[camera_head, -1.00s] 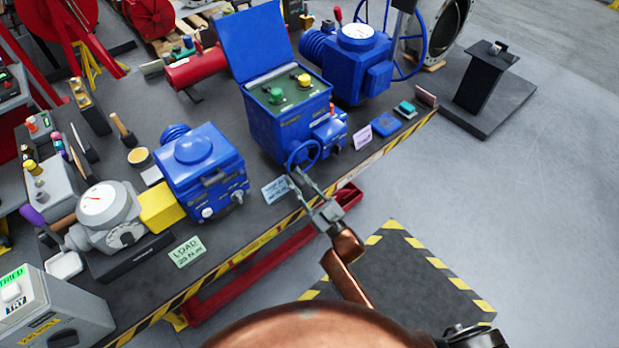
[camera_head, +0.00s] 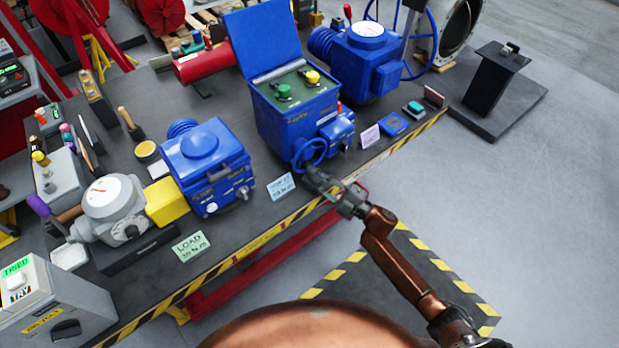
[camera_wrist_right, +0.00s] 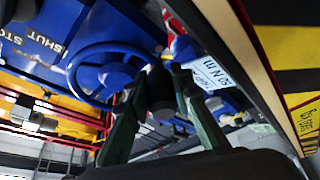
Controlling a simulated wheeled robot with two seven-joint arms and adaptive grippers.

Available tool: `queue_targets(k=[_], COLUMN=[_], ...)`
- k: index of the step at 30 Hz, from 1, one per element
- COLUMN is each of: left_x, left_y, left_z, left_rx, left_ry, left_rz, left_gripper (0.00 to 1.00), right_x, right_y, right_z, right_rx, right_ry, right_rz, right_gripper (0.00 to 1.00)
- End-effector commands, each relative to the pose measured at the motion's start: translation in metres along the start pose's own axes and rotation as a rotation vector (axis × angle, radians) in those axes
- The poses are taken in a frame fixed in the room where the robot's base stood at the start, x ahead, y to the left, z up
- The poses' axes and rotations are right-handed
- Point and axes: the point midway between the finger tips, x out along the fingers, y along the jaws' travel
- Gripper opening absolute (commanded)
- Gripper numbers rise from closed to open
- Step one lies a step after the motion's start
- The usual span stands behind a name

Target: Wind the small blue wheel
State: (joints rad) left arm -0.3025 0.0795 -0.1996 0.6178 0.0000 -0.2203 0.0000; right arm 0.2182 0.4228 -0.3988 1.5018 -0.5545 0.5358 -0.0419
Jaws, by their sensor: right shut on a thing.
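The small blue wheel (camera_head: 296,146) is on the front of the blue actuator box (camera_head: 279,128), which has an open lid. In the right wrist view, the wheel's rim and spokes (camera_wrist_right: 76,62) fill the upper left. My right gripper (camera_head: 312,176) is at the lower edge of the wheel. In the wrist view its two greenish fingers (camera_wrist_right: 158,100) stand on either side of a dark round handle (camera_wrist_right: 157,82) by the wheel's rim, and are shut on it. The fingers partly hide the handle in the head view. My left gripper is not in view.
A pale blue card (camera_head: 281,186) stands left of the right gripper, and a pink card (camera_head: 370,136) to its right. Another blue actuator (camera_head: 207,160) and a grey gauge unit (camera_head: 112,205) sit to the left. The bench's striped front edge (camera_head: 262,237) runs below the gripper.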

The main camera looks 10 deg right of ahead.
Motion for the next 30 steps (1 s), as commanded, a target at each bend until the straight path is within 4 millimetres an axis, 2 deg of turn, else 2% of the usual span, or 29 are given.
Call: queue_targets(k=[12, 30], left_x=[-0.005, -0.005], left_y=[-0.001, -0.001], left_z=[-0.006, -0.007], left_rx=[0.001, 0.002], left_ry=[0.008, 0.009], left_rz=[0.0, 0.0], left_gripper=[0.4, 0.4], right_x=[-0.005, -0.006], right_y=[0.006, 0.006], right_z=[0.013, 0.015], right_rx=[-0.222, -0.27], right_ry=[-0.001, -0.001], right_rz=[-0.093, -0.113], right_gripper=[0.0, 0.0])
